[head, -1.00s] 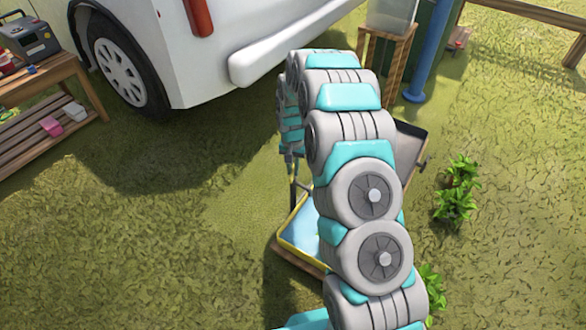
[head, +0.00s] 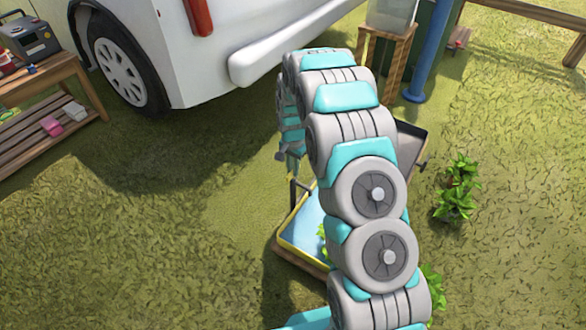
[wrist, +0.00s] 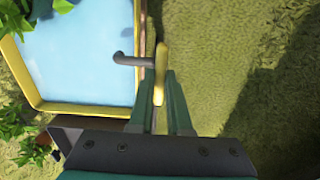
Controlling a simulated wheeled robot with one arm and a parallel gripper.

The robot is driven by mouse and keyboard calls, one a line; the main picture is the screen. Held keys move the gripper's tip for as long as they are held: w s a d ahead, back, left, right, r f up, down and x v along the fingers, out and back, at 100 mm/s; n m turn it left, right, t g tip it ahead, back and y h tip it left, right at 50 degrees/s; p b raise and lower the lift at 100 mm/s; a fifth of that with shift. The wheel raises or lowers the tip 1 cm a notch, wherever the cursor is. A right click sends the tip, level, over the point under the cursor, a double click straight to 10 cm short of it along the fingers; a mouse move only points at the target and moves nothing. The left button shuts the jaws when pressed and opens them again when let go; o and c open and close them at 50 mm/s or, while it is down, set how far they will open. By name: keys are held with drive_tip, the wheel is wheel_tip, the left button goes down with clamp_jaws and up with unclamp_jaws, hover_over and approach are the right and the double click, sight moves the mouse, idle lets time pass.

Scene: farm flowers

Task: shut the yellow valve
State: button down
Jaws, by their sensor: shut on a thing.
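The yellow valve (wrist: 161,62) shows in the wrist view as a narrow yellow handle beside a dark pipe with a bent spout (wrist: 130,60). The spout reaches over the water of the yellow-rimmed basin (wrist: 85,109). My gripper (wrist: 161,82) has its two green fingers closed around the near end of the yellow handle.
Green plants (head: 456,190) grow right of the basin, and leaves (wrist: 15,118) overlap its edge in the wrist view. A white vehicle (head: 210,50) stands behind, a wooden bench (head: 40,75) at left and a blue post (head: 428,50) at the back. Open grass lies at left.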

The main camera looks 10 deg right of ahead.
drive_tip(key=c, duration=0.9)
unclamp_jaws()
drive_tip(key=shift+o, duration=0.2)
wheel_tip(320, 180, up, 7)
drive_tip(key=shift+r, duration=0.45)
